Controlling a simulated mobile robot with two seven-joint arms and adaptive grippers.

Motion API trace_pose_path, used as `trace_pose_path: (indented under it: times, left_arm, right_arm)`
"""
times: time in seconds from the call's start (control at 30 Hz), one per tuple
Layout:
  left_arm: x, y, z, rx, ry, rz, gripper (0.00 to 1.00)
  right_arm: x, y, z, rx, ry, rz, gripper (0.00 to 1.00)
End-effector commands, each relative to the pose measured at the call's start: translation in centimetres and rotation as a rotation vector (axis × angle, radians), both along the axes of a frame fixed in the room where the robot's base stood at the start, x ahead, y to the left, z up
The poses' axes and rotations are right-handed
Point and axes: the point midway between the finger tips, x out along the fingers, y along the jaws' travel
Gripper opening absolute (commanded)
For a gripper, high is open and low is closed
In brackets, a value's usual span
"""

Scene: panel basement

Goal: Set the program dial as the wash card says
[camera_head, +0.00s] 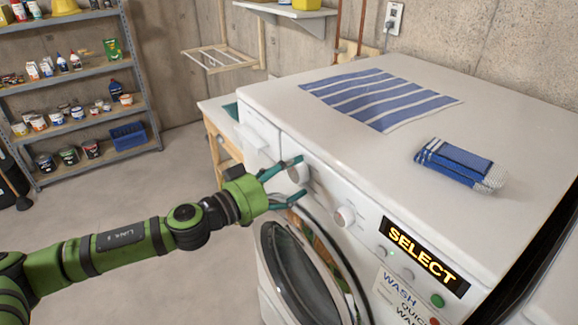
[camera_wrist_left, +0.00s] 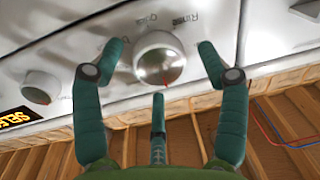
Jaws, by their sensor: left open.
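The wash card (camera_head: 398,296) on the front reads "WASH", "QUICK" and a cut-off "WA". My right gripper is not in view.
A second knob (camera_head: 344,216) sits right of the dial, then a display (camera_head: 424,257) reading "SELECT" and a green button (camera_head: 437,300). The round door (camera_head: 290,275) is below. A striped cloth (camera_head: 380,98) and a blue-white bundle (camera_head: 455,165) lie on top.

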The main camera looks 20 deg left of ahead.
Motion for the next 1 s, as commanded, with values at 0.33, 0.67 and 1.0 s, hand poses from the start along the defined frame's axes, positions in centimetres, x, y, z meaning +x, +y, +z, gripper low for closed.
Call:
trace_pose_path:
  times: [0.33, 0.67, 1.0]
  left_arm:
    - [0.15, -0.12, -0.07, 0.0, 0.0, -0.001, 0.5]
    - [0.19, -0.08, 0.12, 0.003, -0.007, 0.001, 0.18]
    - [0.2, -0.1, 0.18, 0.097, -0.084, 0.001, 0.18]
  right_arm:
    - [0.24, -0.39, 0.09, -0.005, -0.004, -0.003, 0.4]
    - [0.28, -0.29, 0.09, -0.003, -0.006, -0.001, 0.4]
    - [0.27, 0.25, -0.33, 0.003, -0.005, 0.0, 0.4]
